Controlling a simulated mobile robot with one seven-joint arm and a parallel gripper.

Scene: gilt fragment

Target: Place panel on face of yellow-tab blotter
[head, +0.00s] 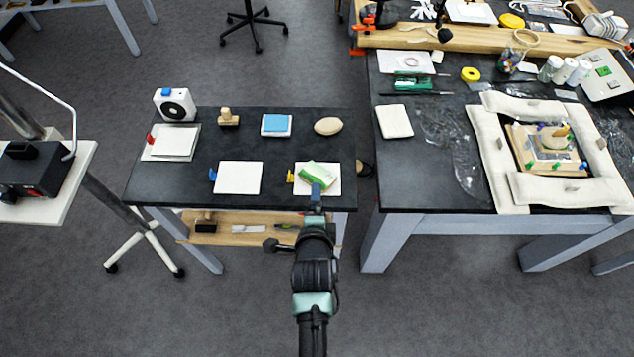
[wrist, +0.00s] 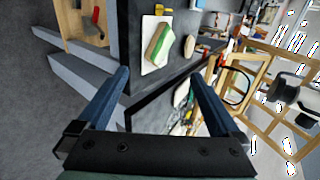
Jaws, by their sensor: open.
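The yellow-tab blotter (head: 301,187) is a white pad at the front right of the small black table, with a yellow tab (head: 290,177) at its left edge. A green and cream piece, seemingly the panel (head: 318,174), rests on it at an angle. In the wrist view, the panel (wrist: 157,45) lies on the blotter (wrist: 149,68), beyond my fingertips. My gripper (wrist: 160,76) is open with nothing between its fingers. In the head view, my gripper (head: 316,190) is at the table's front edge, overlapping the blotter's near side.
A blue-tab blotter (head: 239,178) lies to the left, and a red-tab pad stack (head: 171,143) behind it. A wooden stamp (head: 228,118), a blue pad (head: 276,124) and an oval tan object (head: 328,126) stand at the back. A larger workbench (head: 420,190) is to the right.

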